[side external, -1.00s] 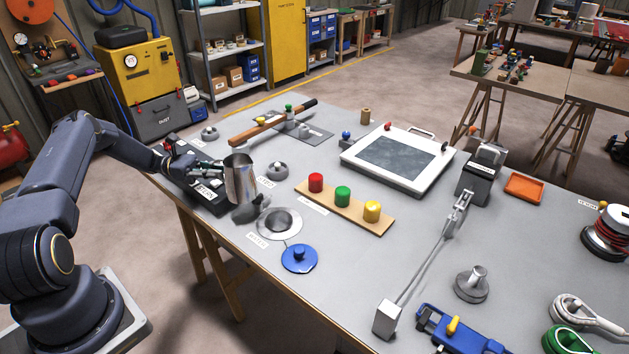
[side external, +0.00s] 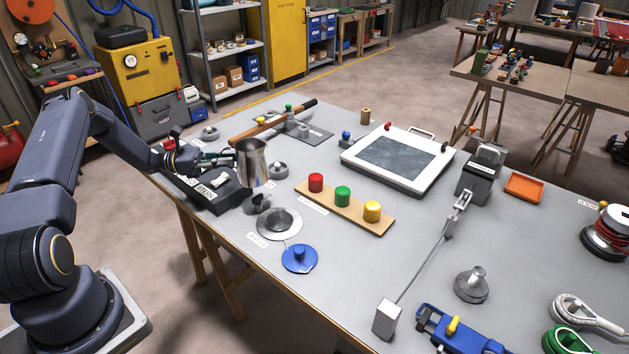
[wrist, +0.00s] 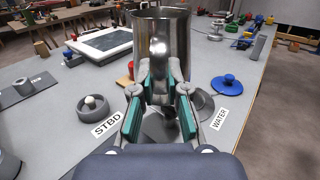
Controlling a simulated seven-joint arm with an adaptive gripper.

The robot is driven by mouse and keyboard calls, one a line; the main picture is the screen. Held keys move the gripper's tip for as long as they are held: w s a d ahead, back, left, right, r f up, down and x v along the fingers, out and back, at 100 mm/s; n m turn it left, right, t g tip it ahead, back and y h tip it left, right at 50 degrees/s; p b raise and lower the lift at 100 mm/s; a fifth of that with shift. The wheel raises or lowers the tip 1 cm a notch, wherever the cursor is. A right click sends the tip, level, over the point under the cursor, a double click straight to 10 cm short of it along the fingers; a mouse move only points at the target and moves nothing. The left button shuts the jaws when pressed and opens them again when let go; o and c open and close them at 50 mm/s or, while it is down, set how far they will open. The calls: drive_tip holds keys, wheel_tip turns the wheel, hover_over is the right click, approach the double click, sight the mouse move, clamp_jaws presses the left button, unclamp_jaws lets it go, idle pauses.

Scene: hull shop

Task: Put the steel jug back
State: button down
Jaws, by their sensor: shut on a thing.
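The steel jug (side external: 253,165) is a shiny, open-topped metal cup. My gripper (side external: 235,158) is shut on its near side and holds it roughly upright above the left part of the table. In the wrist view, the jug (wrist: 160,42) stands between the green-padded fingers of my gripper (wrist: 163,85), and its lower part is partly hidden by them. A grey round plate with a raised centre (side external: 279,223) lies on the table below and right of the jug, near the WATER label (wrist: 220,118). A blue disc with a knob (side external: 299,258) lies beside that plate.
A round grey holder with a pale ball (side external: 278,170) stands close behind the jug, by the STBD label (wrist: 107,124). A black labelled box (side external: 215,188) lies below my gripper. A wooden board with coloured knobs (side external: 343,208) and a white framed panel (side external: 398,159) are farther right.

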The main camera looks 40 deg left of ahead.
sight(255, 151)
drive_tip(key=w+d+r+n+t+y, duration=0.1)
drive_tip(key=d+y, duration=0.1)
drive_tip(key=w+d+r+n+t+y, duration=0.1)
drive_tip(key=w+d+n+t+y, duration=0.3)
drive_tip(key=shift+w+d+r+y, duration=0.1)
drive_tip(key=shift+d+r+y, duration=0.2)
drive_tip(key=shift+r, duration=0.1)
drive_tip(key=s+d+f, duration=0.2)
drive_tip(key=d, duration=0.8)
drive_tip(key=s+d+f+n+y, duration=0.1)
drive_tip(key=s+d, duration=0.1)
drive_tip(key=d, duration=0.9)
drive_tip(key=s+d+f, duration=0.2)
drive_tip(key=d, duration=0.8)
drive_tip(key=shift+t, duration=0.3)
drive_tip(key=shift+w+d+f, duration=0.1)
drive_tip(key=shift+d+f, duration=0.05)
drive_tip(key=shift+f, duration=1.2)
drive_tip(key=shift+s+d+f, duration=0.1)
drive_tip(key=shift+d+f, duration=0.05)
drive_tip(key=shift+f, duration=1.15)
drive_tip(key=shift+w+d+f, duration=0.1)
drive_tip(key=shift+d+f, duration=0.05)
drive_tip(key=shift+f, duration=1.2)
drive_tip(key=shift+f, duration=0.25)
drive_tip(key=c, duration=1.2)
unclamp_jaws()
